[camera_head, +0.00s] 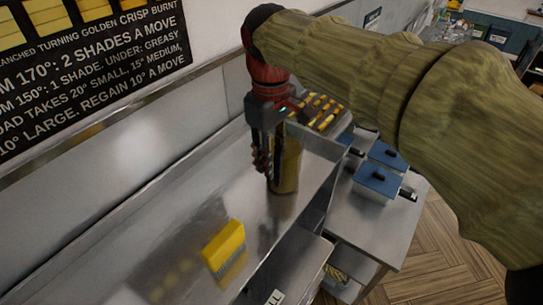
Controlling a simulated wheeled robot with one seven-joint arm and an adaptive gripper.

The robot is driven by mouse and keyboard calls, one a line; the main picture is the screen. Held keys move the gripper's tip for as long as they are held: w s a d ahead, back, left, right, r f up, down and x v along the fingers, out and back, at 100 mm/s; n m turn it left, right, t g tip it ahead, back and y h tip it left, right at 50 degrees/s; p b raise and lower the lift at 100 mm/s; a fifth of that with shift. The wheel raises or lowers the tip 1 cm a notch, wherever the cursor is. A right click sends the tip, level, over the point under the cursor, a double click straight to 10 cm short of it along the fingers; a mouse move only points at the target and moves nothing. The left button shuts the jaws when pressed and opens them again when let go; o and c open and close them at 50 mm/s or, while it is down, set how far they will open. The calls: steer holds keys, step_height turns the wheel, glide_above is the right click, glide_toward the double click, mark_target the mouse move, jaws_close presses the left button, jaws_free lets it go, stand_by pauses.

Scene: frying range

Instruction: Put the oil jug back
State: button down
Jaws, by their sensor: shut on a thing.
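The oil jug (288,168) is a dull yellow-olive upright vessel on the steel counter, near the counter's far right end. My gripper (264,160) points down at it, with its fingers along the jug's left side. My gripper is shut on the jug. The fingers and wrist hide part of the jug's upper left side. I cannot tell whether the jug's base touches the steel or hangs just above it.
A yellow block-like object (224,245) lies on the steel counter (130,240) nearer me. A tray of yellow sticks (318,112) is behind the jug. Blue-lidded containers (377,180) stand on the lower right surface. A raised steel edge (318,205) borders the counter. The left counter is clear.

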stand_by(0.3)
steer(key=c, duration=1.5)
jaws_free()
steer(key=shift+f, duration=0.15)
steer(key=shift+c, duration=0.2)
steer(key=shift+o, duration=0.4)
step_height(320, 180, up, 12)
steer(key=shift+s, duration=0.1)
steer(key=shift+r, duration=0.25)
